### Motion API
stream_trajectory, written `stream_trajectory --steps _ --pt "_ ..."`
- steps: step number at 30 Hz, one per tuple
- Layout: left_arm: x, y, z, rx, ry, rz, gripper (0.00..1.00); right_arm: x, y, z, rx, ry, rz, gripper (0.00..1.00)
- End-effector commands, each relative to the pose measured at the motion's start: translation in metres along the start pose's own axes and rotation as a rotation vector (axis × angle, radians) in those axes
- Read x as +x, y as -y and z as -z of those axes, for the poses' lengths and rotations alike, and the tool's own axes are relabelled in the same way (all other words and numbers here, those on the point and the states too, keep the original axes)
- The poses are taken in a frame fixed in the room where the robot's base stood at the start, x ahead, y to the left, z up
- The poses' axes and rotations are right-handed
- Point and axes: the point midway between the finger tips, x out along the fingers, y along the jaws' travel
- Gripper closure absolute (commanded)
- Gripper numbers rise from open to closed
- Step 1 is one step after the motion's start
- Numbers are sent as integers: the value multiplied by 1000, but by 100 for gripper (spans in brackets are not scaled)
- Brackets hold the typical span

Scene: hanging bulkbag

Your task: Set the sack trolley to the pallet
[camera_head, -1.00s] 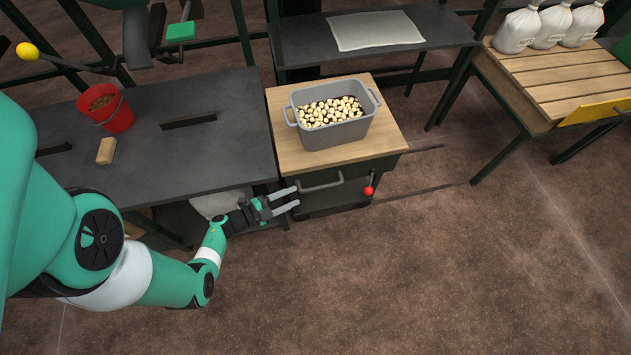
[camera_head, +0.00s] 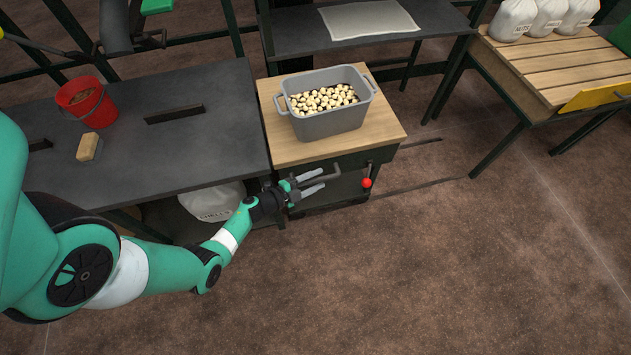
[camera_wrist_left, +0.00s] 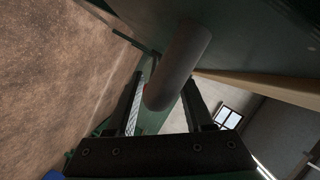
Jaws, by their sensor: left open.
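The trolley (camera_head: 385,128) has a wooden top and a dark green body, and stands against the right end of the dark bench. Its front handle (camera_head: 335,177) is a grey bar. My left gripper (camera_head: 320,180) is open at this handle. In the left wrist view the bar (camera_wrist_left: 180,65) lies between the open fingers (camera_wrist_left: 163,82); contact cannot be told. A slatted wooden platform (camera_head: 560,62), likely the pallet, stands at the right with white sacks (camera_head: 513,20) along its back. My right gripper is not in view.
A grey tub (camera_head: 330,124) of pale nuts stands on the trolley. A red-knobbed lever (camera_head: 367,183) is right of the handle. Floor rails (camera_head: 430,188) run right from the trolley. The bench (camera_head: 200,150) holds a red bucket (camera_head: 87,101) and a brush (camera_head: 89,147). The front floor is clear.

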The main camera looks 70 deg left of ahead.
Motion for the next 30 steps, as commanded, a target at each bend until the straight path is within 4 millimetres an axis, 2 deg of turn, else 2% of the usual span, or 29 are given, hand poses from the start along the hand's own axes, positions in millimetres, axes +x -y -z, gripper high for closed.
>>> stream_trajectory --steps 3,9,12,30 --pt "0 0 0 0 0 0 50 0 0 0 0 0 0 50" --pt "-1 0 0 0 0 0 86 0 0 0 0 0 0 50" --pt "-1 0 0 0 0 0 100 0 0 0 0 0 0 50" --pt "-1 0 0 0 -1 0 100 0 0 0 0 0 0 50"
